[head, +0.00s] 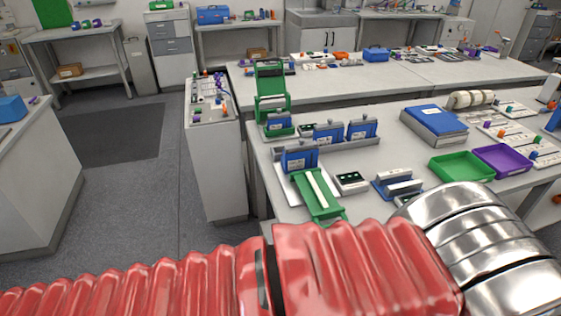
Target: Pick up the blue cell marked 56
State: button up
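Several blue cells stand upright in grey holders on the near bench: one at the back left (278,122), one in the middle (328,132), one on the right (362,129) and one at the front left (299,158). Their markings are too small to read, so I cannot tell which one is marked 56. My red-sleeved arm crosses the bottom of the head view, with a silver section at the right. My gripper is not in view.
A green frame (270,92) stands behind the cells and a green piece (318,193) lies in front. A narrow cabinet (217,170) stands left of the bench.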

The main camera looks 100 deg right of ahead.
aim_at(296, 160)
jog(key=i, duration=0.75)
jog(key=z, duration=3.35)
jog(key=i, duration=0.7)
jog(key=u, duration=0.1)
